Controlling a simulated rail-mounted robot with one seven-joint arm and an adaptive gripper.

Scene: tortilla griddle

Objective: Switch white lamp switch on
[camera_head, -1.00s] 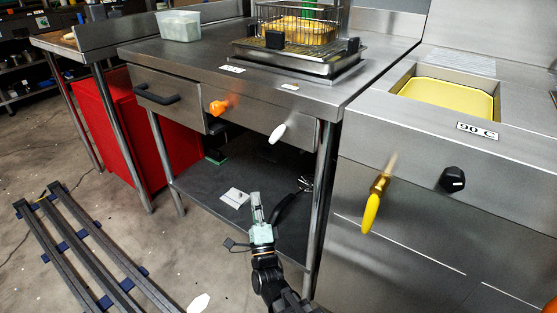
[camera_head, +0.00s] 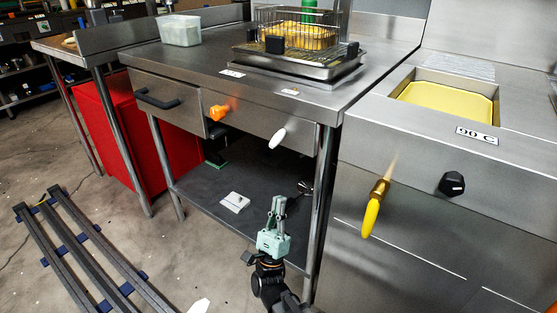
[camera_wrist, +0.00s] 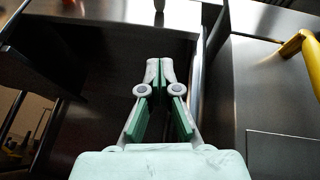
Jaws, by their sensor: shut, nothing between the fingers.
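A white lever-like switch (camera_head: 278,138) sticks out of the front panel of the steel table, to the right of an orange one (camera_head: 219,112). Its on or off state is not clear. My gripper (camera_head: 279,203) is shut and empty, in front of the table and below the white switch, with a clear gap between them. In the wrist view, the fingertips of my gripper (camera_wrist: 159,66) are together and point up the picture.
A small white box (camera_head: 235,202) lies on the lower shelf (camera_head: 205,183). A table leg (camera_head: 321,190) stands right of my gripper. Further right are a yellow-handled valve (camera_head: 372,215) and a black knob (camera_head: 452,183). A drawer handle (camera_head: 157,98) juts out at left.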

